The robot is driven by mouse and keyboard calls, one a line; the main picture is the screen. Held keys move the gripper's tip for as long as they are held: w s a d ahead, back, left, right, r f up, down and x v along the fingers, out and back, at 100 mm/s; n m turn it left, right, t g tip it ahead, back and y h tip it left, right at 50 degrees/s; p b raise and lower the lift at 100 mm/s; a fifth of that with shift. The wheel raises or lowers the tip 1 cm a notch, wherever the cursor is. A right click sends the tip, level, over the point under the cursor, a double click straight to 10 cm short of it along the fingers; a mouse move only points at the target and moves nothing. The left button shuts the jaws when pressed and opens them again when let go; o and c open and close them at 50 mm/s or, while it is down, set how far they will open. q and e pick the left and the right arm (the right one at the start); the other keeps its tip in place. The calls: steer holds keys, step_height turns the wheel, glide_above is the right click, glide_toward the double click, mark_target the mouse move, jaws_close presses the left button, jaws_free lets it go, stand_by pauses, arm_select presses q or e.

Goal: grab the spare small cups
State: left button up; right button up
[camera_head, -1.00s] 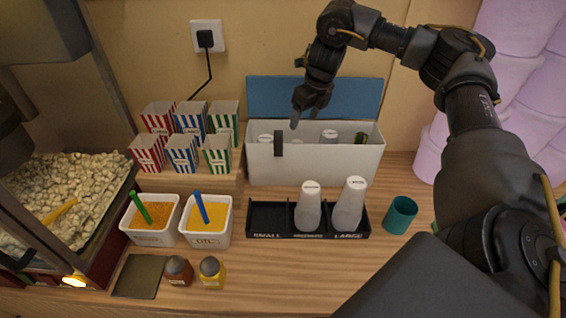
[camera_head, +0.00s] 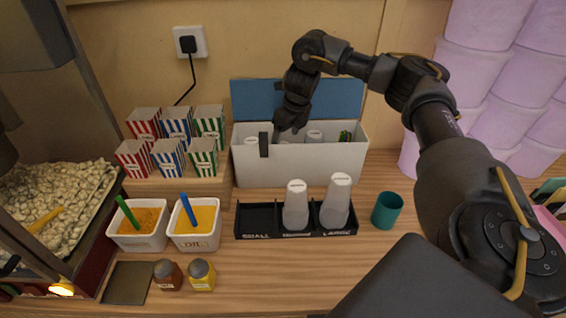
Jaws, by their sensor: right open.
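The white box (camera_head: 310,168) with its blue lid (camera_head: 345,98) raised stands at the back of the counter. Whitish cup stacks (camera_head: 314,135) show inside it; their size is hard to read. My right gripper (camera_head: 276,138) is open over the left part of the box, its fingers reaching down to the opening and partly hiding what is inside. The black cup holder (camera_head: 258,222) in front has an empty slot marked SMALL. Its middle slot holds a cup stack (camera_head: 296,207) and its LARGE slot holds a taller, leaning stack (camera_head: 337,202). My left gripper is not in view.
A teal cup (camera_head: 387,210) stands right of the holder. Two sauce tubs (camera_head: 195,240), two small jars (camera_head: 201,276) and striped popcorn boxes (camera_head: 204,158) are to the left. Lilac rolls (camera_head: 475,60) stack at the right. The counter in front of the holder is clear.

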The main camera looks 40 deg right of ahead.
steer(key=p+x, duration=0.1)
steer(key=x, duration=0.2)
steer(key=shift+w+d+r, duration=0.1)
steer(key=shift+f, duration=0.45)
steer(key=c, duration=1.3)
